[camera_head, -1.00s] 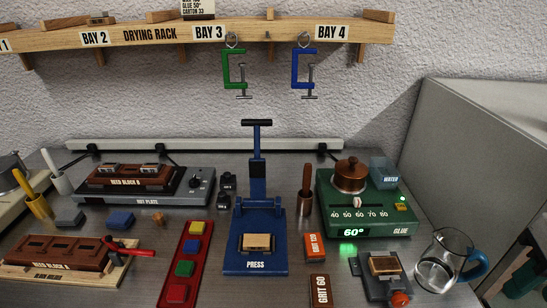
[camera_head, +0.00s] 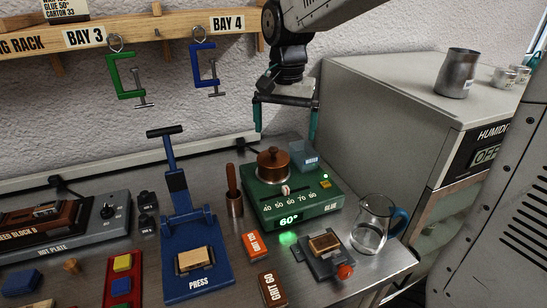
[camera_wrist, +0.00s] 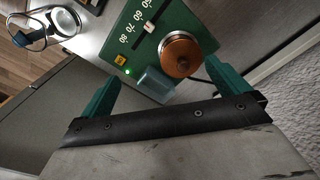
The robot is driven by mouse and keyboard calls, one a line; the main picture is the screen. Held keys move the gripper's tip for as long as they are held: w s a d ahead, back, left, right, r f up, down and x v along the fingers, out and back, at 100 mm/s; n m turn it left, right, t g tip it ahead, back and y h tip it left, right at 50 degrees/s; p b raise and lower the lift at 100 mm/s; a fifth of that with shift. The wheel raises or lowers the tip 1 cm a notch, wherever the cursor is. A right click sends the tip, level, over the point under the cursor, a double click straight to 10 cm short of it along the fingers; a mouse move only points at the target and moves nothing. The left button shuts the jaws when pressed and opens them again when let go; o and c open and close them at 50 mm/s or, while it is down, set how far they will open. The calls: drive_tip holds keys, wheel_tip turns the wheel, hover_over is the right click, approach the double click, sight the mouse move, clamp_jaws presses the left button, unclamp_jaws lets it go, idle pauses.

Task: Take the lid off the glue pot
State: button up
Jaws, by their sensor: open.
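The glue pot (camera_head: 273,174) is a copper-brown round pot set in the top of the green glue heater (camera_head: 300,207). Its lid (camera_head: 272,156) is on it, with a small knob on top. The lid also shows in the wrist view (camera_wrist: 180,55), right of the middle. My gripper (camera_head: 285,138) is open and empty, above and behind the heater. In the wrist view my gripper (camera_wrist: 165,85) has its two teal fingers wide apart, with the lid and a blue-grey water box between and beyond them.
The blue-grey water box (camera_head: 304,154) stands at the heater's back right corner. A glass jug (camera_head: 372,228) stands to the right, a wooden-handled tool in a holder (camera_head: 234,195) to the left. The blue press (camera_head: 195,258) is further left, and a grey cabinet (camera_head: 385,115) rises behind right.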

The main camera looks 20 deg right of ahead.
drive_tip(key=m, duration=0.1)
hover_over(273, 147)
drive_tip(key=shift+s+a+f, duration=0.15)
drive_tip(key=shift+s+f, duration=0.1)
drive_tip(key=shift+f, duration=0.35)
drive_tip(key=shift+s+a+f, duration=0.1)
drive_tip(key=shift+s+f, duration=0.1)
drive_tip(key=shift+f, duration=0.35)
drive_tip(key=shift+m, duration=0.3)
drive_tip(key=f, duration=0.7)
drive_tip(key=shift+w+d+f, duration=0.25)
drive_tip(key=shift+w+f, duration=0.1)
drive_tip(key=shift+f, duration=0.05)
drive_tip(key=c, duration=0.9)
